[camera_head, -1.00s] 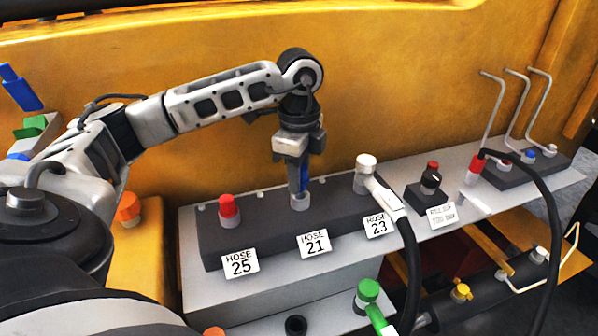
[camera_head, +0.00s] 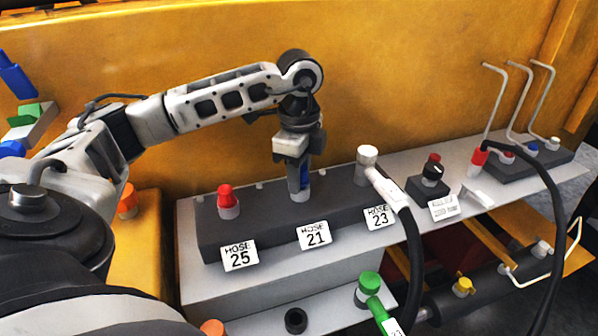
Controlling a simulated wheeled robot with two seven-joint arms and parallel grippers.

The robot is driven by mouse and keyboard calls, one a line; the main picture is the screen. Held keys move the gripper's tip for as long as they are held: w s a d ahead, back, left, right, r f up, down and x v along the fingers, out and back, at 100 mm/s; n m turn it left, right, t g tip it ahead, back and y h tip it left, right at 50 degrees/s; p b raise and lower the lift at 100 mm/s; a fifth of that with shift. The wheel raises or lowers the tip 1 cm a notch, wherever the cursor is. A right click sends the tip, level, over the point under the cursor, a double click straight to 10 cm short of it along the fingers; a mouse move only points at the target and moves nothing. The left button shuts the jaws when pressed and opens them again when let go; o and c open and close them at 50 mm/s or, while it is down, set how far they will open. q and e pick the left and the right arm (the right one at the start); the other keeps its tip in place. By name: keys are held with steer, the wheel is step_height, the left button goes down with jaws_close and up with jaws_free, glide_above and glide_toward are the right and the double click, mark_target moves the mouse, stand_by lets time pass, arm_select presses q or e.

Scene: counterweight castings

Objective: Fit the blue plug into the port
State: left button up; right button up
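My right gripper is not in view.
A red-capped port (camera_head: 228,201) is on the left of the block (camera_head: 265,232). A white hose connector (camera_head: 367,165) with a black hose is on the right. A black knob box (camera_head: 430,185), a red hose plug (camera_head: 478,160) and bent levers (camera_head: 520,100) stand farther right. A green connector (camera_head: 369,287) is in front.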

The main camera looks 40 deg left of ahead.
arm_select(q)
steer(key=o, duration=0.3)
steer(key=shift+f, duration=0.1)
steer(key=shift+r, duration=0.3)
step_height(320, 180, up, 8)
steer(key=shift+f, duration=0.15)
step_height(320, 180, up, 8)
steer(key=p, duration=0.3)
steer(key=shift+f+p, duration=0.1)
steer(key=shift+p, duration=0.2)
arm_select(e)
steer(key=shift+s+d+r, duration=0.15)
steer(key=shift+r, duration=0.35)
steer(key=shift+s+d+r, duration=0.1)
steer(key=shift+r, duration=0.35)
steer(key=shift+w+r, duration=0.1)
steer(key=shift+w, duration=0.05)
